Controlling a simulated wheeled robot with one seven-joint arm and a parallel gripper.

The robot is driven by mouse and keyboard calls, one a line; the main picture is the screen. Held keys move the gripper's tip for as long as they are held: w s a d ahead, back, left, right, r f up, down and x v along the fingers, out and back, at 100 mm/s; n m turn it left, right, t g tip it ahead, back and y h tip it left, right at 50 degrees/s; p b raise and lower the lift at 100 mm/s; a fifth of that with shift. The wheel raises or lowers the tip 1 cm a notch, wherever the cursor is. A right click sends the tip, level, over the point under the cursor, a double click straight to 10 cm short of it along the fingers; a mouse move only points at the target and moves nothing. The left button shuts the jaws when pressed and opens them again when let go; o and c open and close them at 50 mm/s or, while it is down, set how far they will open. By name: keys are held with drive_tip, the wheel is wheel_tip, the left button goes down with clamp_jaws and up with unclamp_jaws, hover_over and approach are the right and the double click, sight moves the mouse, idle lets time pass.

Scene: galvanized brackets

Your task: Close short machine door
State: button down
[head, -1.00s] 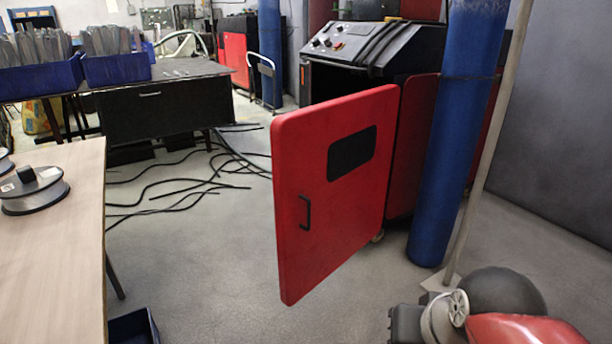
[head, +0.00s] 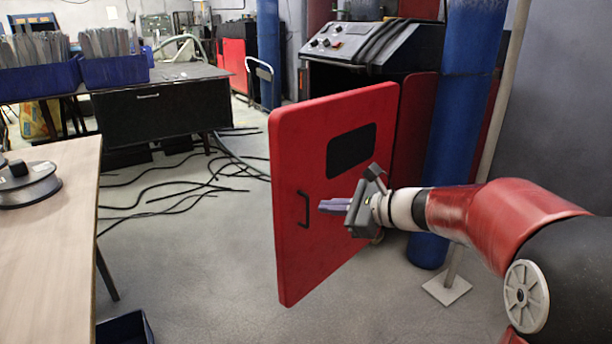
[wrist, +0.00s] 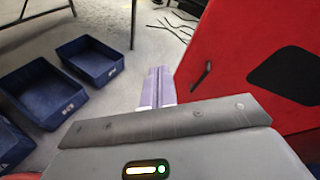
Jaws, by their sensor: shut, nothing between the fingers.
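The short red machine door (head: 325,210) stands open, swung out from the black and red machine (head: 370,55) behind it. It has a dark window panel (head: 351,150) and a black handle (head: 304,209) near its left edge. My gripper (head: 322,206) is in front of the door's face, just right of the handle, its purple fingers together and empty. Whether the fingers touch the door cannot be told. In the wrist view the fingers (wrist: 157,88) point ahead, with the door (wrist: 240,70) and its handle (wrist: 201,75) to their right.
A blue column (head: 455,130) and a thin pole stand right of the door. A wooden table (head: 50,250) with a spool is at the left. Black cables (head: 180,190) lie on the floor. Blue bins (wrist: 92,65) sit on the floor in the wrist view.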

sight(296, 167)
drive_tip(key=w+d+f+m+t+y, duration=0.1)
drive_tip(key=w+d+m+t, duration=0.3)
drive_tip(key=w+m, duration=0.5)
drive_tip(key=shift+n, duration=0.8)
drive_tip(key=x, duration=1)
drive_tip(key=w+d+x, duration=0.1)
drive_tip(key=x, duration=0.4)
drive_tip(key=shift+a, duration=0.15)
